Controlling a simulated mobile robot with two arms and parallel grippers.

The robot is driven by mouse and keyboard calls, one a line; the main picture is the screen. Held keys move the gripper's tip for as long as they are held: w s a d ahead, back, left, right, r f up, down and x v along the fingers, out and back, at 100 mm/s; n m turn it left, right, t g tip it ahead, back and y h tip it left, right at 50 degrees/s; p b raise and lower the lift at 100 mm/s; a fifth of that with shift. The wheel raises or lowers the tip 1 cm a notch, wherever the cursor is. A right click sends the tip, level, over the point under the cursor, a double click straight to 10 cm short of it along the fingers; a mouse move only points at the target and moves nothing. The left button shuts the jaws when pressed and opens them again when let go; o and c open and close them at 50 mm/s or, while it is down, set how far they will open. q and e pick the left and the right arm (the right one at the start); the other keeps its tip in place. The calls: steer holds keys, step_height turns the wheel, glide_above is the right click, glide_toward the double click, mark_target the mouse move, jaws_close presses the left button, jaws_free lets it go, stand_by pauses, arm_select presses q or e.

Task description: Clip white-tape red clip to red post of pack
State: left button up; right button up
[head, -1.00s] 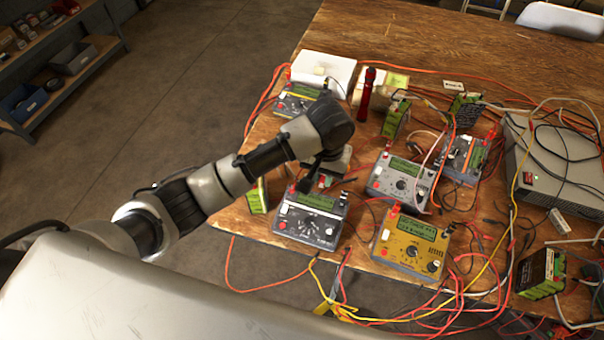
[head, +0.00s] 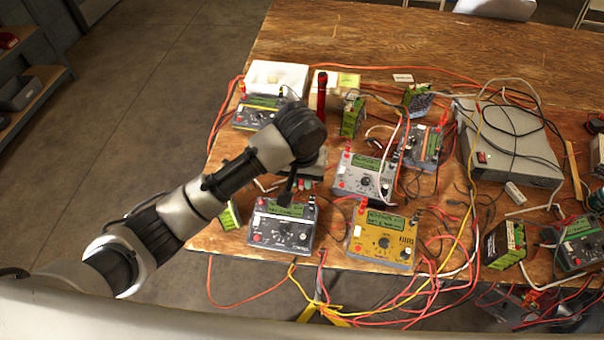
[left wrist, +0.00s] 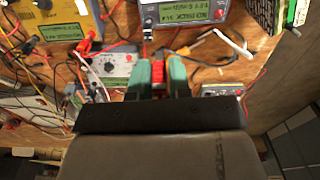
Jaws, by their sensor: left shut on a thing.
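My left gripper (head: 286,194) is above the table, just behind the grey charger (head: 281,225) at the front left. In the left wrist view its two teal fingers (left wrist: 160,76) are shut on a small red clip (left wrist: 156,70). I cannot make out white tape on this clip. A green and black pack (head: 229,215) stands left of that charger, at the table's left edge. It shows at the upper right of the left wrist view (left wrist: 264,12), apart from the fingers. I cannot make out its red post. My right gripper is not in view.
A yellow charger (head: 382,237) stands right of the grey one. A red marker-like cylinder (head: 322,94) stands upright farther back. Red, yellow and black leads tangle at the front right. A large grey power unit (head: 510,142) stands at the right. The far tabletop is clear.

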arm_select(q)
steer(key=a+n+p, duration=0.1)
steer(key=a+p, duration=0.3)
steer(key=a, duration=0.2)
steer(key=s+a+n+p, duration=0.1)
steer(key=a+n+p, duration=0.1)
steer(key=a+p, duration=0.2)
steer(key=a+n+p, duration=0.1)
steer(key=a+p, duration=0.3)
steer(key=a, duration=0.5)
steer(key=shift+s+a+r+n, duration=0.15)
steer(key=shift+s+n, duration=0.1)
steer(key=shift+n, duration=0.05)
steer(key=shift+f+b, duration=1.4)
steer(key=shift+f, duration=2.15)
steer(key=shift+p, duration=0.4)
steer(key=shift+f+p, duration=0.2)
steer(key=shift+p, duration=0.45)
